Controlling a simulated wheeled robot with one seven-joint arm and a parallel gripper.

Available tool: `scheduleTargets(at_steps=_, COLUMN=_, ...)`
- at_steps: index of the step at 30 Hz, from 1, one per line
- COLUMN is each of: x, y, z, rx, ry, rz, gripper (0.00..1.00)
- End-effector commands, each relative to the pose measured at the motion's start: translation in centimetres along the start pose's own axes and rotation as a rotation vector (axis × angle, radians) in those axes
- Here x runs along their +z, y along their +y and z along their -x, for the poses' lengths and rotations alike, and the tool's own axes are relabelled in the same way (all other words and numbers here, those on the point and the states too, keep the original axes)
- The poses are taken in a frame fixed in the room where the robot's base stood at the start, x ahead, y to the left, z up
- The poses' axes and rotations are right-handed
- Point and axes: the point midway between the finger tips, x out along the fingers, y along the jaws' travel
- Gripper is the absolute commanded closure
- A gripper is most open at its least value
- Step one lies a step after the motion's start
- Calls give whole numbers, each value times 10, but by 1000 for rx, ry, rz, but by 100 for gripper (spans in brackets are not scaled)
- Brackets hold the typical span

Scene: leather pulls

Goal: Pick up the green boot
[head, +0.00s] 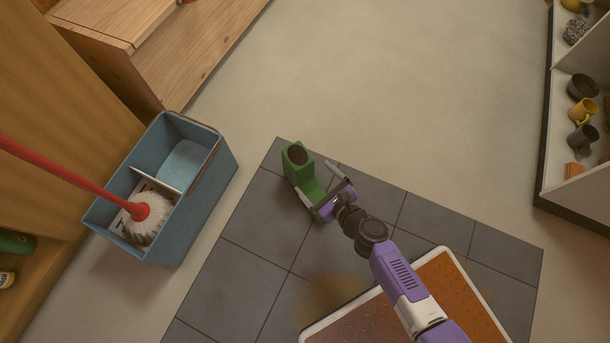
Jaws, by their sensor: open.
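The green boot (299,171) stands upright on the dark tiles in the head view, with its dark round opening facing up and its toe toward the lower right. My gripper (316,188) is open at the toe end of the boot. One finger reaches over the far right side of the boot and the other lies by its toe. The gripper partly hides the toe, and I cannot tell whether the fingers touch the boot.
A blue mop bucket (213,192) with a red-handled mop (138,212) stands to the left. A white-rimmed orange tray (440,255) lies below my arm. A shelf (565,190) with mugs is at the right. The pale floor beyond the tiles is clear.

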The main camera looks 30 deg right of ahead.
Motion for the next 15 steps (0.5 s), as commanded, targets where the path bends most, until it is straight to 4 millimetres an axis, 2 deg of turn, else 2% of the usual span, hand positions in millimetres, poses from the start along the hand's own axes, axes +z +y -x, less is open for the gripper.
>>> scheduleTargets(at_steps=1, x=-12, y=-1, z=-19, rx=-1, ry=-11, rz=-72, gripper=5)
scheduleTargets(at_steps=3, x=-15, y=-3, z=-32, rx=0, ry=-23, rz=-153, gripper=5)
scheduleTargets(at_steps=8, x=-16, y=-7, z=-48, rx=0, ry=-38, rz=-243, gripper=5)
scheduleTargets(at_steps=15, x=-15, y=-7, z=-72, rx=0, ry=-38, rz=-249, gripper=5)
